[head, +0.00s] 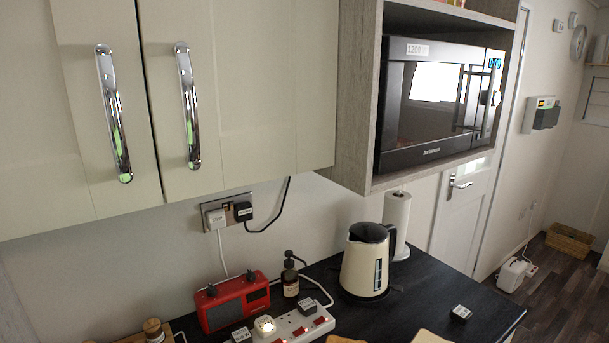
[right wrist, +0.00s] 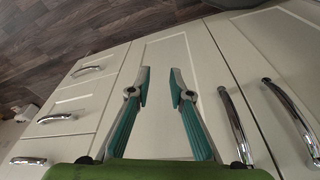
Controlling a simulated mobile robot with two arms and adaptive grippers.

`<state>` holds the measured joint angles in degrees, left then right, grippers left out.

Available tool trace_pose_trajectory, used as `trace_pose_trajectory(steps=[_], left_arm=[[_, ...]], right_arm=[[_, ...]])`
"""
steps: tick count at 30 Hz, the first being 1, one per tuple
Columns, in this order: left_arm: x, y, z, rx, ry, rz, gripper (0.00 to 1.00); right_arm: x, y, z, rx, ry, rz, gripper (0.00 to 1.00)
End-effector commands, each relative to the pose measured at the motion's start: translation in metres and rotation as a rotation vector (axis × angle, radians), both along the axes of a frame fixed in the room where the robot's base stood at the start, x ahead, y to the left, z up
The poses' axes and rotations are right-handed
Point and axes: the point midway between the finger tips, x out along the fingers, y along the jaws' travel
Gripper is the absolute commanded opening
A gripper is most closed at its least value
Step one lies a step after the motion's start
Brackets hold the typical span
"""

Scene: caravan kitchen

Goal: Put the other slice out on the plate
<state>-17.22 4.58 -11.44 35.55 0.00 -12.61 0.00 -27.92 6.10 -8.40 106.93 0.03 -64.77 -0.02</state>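No plate can be made out in either view. At the bottom edge of the head view, a brown-orange thing (head: 345,340) and a pale beige thing (head: 431,337) are cut off; I cannot tell whether either is a slice. My right gripper (right wrist: 159,84) shows in the right wrist view with its two teal fingers apart and nothing between them. It is in front of white cupboard doors and drawers, away from the counter top. My left gripper is not in view.
The dark counter (head: 415,300) carries a cream kettle (head: 365,262), paper roll (head: 397,222), red radio (head: 232,300), dark bottle (head: 290,276) and white power strip (head: 300,325). Wall cupboards (head: 240,90) and a microwave (head: 438,105) hang above. Drawer handles (right wrist: 58,117) stick out near my right gripper.

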Motion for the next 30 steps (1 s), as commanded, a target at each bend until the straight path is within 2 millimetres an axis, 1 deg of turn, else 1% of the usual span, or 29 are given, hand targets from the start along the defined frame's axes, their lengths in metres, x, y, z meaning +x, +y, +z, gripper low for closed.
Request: trace_pose_trajectory(steps=[1, 2, 3, 5, 6, 8, 9, 11, 12, 14, 15, 18, 21, 22, 26, 30], left_arm=[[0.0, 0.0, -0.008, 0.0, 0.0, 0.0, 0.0], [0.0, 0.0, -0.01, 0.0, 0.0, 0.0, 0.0], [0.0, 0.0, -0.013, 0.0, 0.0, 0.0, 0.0], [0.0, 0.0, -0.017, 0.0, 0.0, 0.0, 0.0], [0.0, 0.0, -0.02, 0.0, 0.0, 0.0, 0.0], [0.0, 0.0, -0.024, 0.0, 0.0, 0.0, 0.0], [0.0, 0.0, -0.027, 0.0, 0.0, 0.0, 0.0], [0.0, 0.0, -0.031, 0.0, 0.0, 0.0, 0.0], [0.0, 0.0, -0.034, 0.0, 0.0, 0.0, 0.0], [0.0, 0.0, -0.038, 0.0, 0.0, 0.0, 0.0], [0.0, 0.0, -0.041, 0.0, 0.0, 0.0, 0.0], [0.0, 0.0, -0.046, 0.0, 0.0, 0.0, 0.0], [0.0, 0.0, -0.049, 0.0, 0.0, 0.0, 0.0], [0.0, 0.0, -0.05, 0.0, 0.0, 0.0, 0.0], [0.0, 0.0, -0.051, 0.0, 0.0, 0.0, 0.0], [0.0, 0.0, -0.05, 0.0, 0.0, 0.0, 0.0]], right_arm=[[-0.008, -0.001, -0.035, -0.002, 0.019, 0.002, 0.2], [-0.012, -0.001, -0.051, -0.003, 0.025, 0.003, 0.2], [-0.018, -0.002, -0.073, -0.004, 0.034, 0.004, 0.2], [-0.029, -0.004, -0.104, -0.006, 0.046, 0.007, 0.2], [-0.038, -0.005, -0.125, -0.007, 0.054, 0.009, 0.2], [-0.053, -0.007, -0.154, -0.008, 0.067, 0.011, 0.2], [-0.063, -0.009, -0.172, -0.009, 0.074, 0.013, 0.2], [-0.082, -0.012, -0.198, -0.011, 0.088, 0.017, 0.2], [-0.094, -0.014, -0.215, -0.012, 0.095, 0.019, 0.2], [-0.114, -0.017, -0.237, -0.014, 0.107, 0.02, 0.2], [-0.127, -0.019, -0.249, -0.014, 0.114, 0.022, 0.2], [-0.157, -0.025, -0.274, -0.017, 0.129, 0.026, 0.2], [-0.179, -0.03, -0.288, -0.019, 0.138, 0.029, 0.2], [-0.184, -0.031, -0.291, -0.02, 0.14, 0.03, 0.2], [-0.197, -0.034, -0.297, -0.02, 0.145, 0.032, 0.2], [-0.199, -0.034, -0.297, -0.02, 0.145, 0.032, 0.2]])
